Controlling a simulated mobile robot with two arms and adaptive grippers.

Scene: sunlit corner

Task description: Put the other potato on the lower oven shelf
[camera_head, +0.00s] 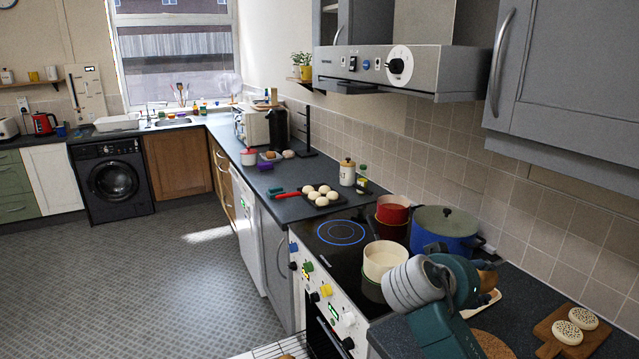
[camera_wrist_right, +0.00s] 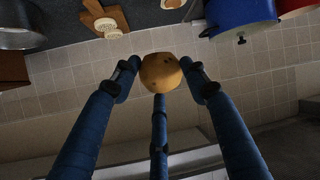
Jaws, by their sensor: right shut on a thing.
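My right gripper (camera_head: 484,277) is above the worktop to the right of the hob. It is shut on a brownish potato (camera_wrist_right: 160,73), which sits between its blue fingers in the right wrist view. In the head view the gripper hides most of this potato. A wire oven shelf (camera_head: 262,351) juts out at the bottom edge of the head view, with a brown potato (camera_head: 290,356) partly visible on it. The oven front (camera_head: 325,318) is seen at a steep angle, and its inside is mostly hidden. I cannot tell which shelf level shows. My left gripper is out of view.
A wooden board (camera_head: 556,345) with two round patterned items lies at the right. The overhead hood (camera_head: 400,70) is above. The floor (camera_head: 185,275) is clear.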

